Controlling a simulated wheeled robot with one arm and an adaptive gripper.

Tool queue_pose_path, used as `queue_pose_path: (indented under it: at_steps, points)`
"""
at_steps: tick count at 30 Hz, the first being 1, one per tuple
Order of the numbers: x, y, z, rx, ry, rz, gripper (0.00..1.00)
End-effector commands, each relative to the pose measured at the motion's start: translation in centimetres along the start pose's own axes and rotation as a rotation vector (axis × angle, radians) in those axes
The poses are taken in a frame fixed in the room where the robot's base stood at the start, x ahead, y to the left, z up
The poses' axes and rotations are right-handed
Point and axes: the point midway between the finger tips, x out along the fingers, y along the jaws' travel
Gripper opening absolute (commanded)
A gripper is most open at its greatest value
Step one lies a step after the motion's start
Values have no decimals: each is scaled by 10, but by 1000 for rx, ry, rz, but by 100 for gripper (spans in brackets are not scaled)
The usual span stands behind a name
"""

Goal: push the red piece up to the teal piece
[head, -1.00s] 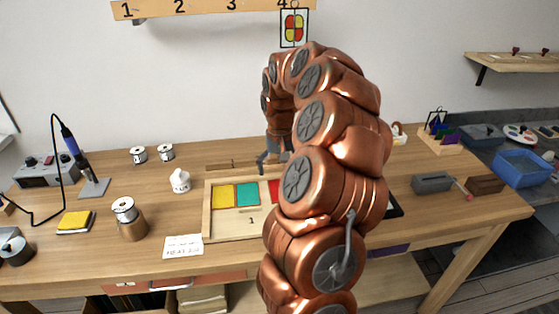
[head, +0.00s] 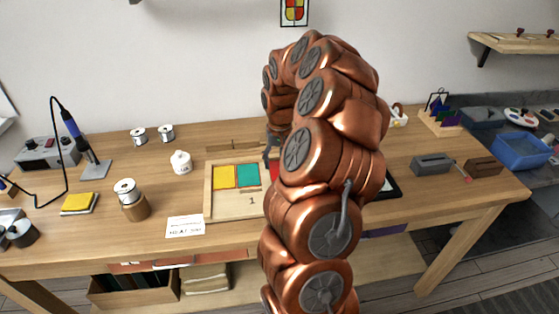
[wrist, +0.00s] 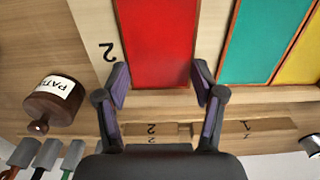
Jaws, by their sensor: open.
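The red piece (wrist: 157,38) is a flat rectangle in the wooden tray (head: 232,207). In the head view, only a sliver of the red piece (head: 274,172) shows beside my arm. The teal piece (head: 247,175) lies left of it there; in the wrist view the teal piece (wrist: 250,40) is to the right, with a strip of bare wood between them. My gripper (wrist: 160,82) is open, its fingertips at either side of the red piece's near end. Whether they touch it I cannot tell. In the head view, my gripper (head: 270,150) is partly hidden by my arm.
A yellow piece (head: 223,177) lies beside the teal one, away from the red. A dark round-bodied jar with a paper label (wrist: 52,100) stands outside the tray.

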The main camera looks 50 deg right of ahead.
Motion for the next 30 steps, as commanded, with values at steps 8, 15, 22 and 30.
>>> queue_pose_path:
  at_steps: [8, 15, 22, 30]
  points:
    - [0, 0, 0, 0, 0, 0, 35]
    - [1, 0, 1, 0, -2, 0, 10]
    - [2, 0, 1, -1, -4, -1, 0]
    - [2, 0, 1, -1, -5, -1, 0]
